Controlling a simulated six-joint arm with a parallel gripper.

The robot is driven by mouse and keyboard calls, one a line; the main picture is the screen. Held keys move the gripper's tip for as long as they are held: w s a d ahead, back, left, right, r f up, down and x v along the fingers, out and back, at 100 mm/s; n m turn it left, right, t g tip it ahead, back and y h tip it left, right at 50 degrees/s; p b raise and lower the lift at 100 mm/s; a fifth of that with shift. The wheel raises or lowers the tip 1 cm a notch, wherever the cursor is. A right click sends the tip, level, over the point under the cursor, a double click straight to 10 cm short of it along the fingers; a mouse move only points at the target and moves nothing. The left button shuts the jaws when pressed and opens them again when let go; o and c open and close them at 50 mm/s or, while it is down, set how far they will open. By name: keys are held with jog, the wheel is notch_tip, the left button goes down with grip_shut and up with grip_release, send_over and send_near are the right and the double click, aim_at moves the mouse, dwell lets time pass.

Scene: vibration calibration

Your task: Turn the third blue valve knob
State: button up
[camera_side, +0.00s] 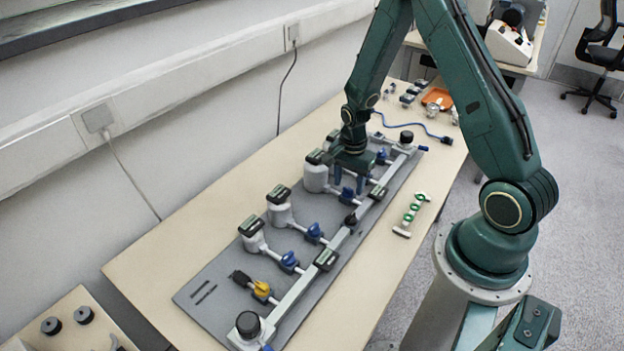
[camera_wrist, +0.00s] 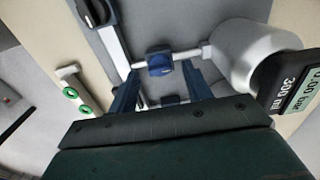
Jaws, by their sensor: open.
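A row of blue valve knobs sits on pipe branches along a grey board: one at the near end (camera_side: 289,260), a second (camera_side: 314,233), a third (camera_side: 347,195) and a far one (camera_side: 381,155). My gripper (camera_side: 349,183) points down over the third, its two blue fingers apart. In the wrist view a blue knob (camera_wrist: 159,64) shows between and just beyond the open fingertips (camera_wrist: 161,70). A gap shows on both sides of it. A darker knob (camera_wrist: 170,100) farther back is partly hidden by my gripper. I cannot tell the height of the fingers above the knob.
White canisters with dark displays stand left of the knobs, one close by (camera_wrist: 240,55). A yellow knob (camera_side: 261,290) is at the near end. A long rail (camera_side: 325,247) with black caps runs along the right. A green-ringed part (camera_side: 411,213) lies on the table, with bare tabletop around it.

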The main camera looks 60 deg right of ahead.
jog(key=shift+f, duration=0.55)
jog(key=c, duration=1)
jog(key=shift+o, duration=0.2)
